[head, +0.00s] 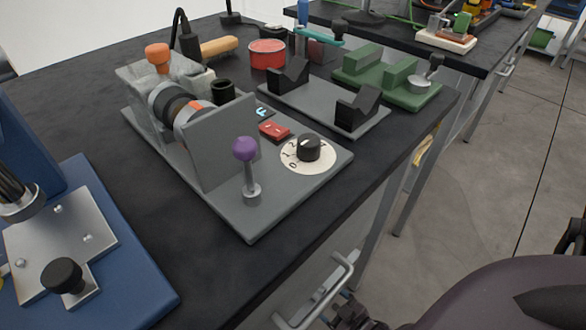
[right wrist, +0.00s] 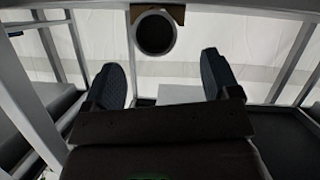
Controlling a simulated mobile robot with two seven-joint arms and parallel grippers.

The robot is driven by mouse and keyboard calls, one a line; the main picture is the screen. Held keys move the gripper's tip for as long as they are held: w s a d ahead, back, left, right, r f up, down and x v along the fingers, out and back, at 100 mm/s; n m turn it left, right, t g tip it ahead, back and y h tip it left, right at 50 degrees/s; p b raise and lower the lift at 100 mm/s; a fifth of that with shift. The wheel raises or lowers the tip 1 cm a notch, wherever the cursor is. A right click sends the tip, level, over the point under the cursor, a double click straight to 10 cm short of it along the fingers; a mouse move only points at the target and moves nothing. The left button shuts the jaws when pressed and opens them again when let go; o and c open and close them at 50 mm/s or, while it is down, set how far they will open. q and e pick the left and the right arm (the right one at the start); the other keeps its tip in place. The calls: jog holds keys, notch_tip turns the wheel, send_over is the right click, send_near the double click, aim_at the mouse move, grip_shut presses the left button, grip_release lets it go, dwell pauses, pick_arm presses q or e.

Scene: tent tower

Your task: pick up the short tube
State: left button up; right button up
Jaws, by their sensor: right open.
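A short, dark, open-topped tube (head: 222,91) stands upright on the grey bench device, just behind its upright plate; it looks like the short tube, though I cannot be sure. My right gripper (right wrist: 161,72) is open and empty in the right wrist view, its two dark fingers wide apart. It faces table legs and a pale wall, and the tube is not recognisable there. In the head view a dark part, probably of my right arm, shows low beside the table's front edge, well away from the tube. My left gripper is not in view.
The grey device (head: 225,190) carries a purple-knobbed lever (head: 246,150) and a dial (head: 308,150). Black V-blocks (head: 288,75), a red tin (head: 267,54) and a green fixture (head: 385,75) stand behind. A blue machine base (head: 130,280) is at left. A metal handle (head: 330,290) juts below the table edge.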

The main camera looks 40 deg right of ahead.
aim_at(322, 294)
jog(key=b+x, duration=0.2)
jog(key=x, duration=0.3)
jog(key=shift+d+f, duration=0.1)
jog(key=shift+d, duration=0.1)
jog(key=shift+w, duration=0.45)
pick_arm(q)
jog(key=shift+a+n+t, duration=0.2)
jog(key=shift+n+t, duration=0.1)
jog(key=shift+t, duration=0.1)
pick_arm(e)
jog(key=c, duration=1.2)
